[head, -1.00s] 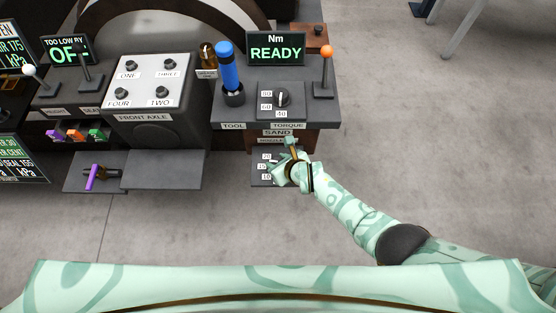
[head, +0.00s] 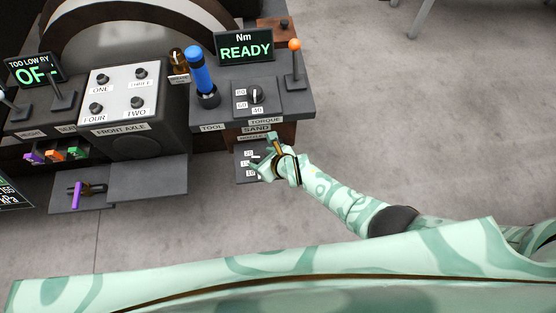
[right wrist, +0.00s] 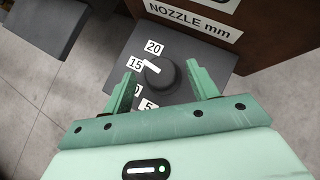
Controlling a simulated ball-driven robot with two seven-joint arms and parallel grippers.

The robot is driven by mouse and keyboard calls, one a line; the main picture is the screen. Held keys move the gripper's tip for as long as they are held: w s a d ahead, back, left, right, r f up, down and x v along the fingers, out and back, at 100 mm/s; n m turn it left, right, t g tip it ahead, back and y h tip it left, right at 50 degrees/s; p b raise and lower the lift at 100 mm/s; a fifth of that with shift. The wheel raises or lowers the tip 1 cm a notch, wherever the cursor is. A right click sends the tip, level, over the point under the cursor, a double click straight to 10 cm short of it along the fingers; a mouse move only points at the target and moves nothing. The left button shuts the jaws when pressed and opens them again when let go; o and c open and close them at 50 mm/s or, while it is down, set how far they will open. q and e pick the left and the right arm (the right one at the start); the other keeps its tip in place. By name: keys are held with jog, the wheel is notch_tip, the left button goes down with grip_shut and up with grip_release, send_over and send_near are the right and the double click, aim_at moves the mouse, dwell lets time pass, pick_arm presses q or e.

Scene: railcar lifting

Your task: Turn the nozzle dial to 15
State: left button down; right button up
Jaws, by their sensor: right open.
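The nozzle dial (right wrist: 165,76) is a dark round knob on a dark panel (right wrist: 204,57) under a NOZZLE mm sign. In the right wrist view its white pointer mark faces roughly the 15 label (right wrist: 135,64); I cannot tell if it is exact. The 20 label (right wrist: 153,47) is above it, and the 10 label is partly hidden by a finger. My right gripper (right wrist: 162,86) is open, with a finger on each side of the dial; contact cannot be told. In the head view my right gripper (head: 267,158) covers the dial. My left gripper is out of view.
Above the nozzle panel is the torque dial (head: 256,95), with the READY display (head: 245,47) behind it. An orange-topped lever (head: 295,62) stands right of them and a blue-handled tool (head: 199,70) left. The floor to the right is clear.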

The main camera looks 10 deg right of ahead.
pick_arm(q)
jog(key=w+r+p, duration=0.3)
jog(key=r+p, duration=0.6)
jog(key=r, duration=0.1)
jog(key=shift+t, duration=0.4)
pick_arm(e)
jog(key=v, duration=1.4)
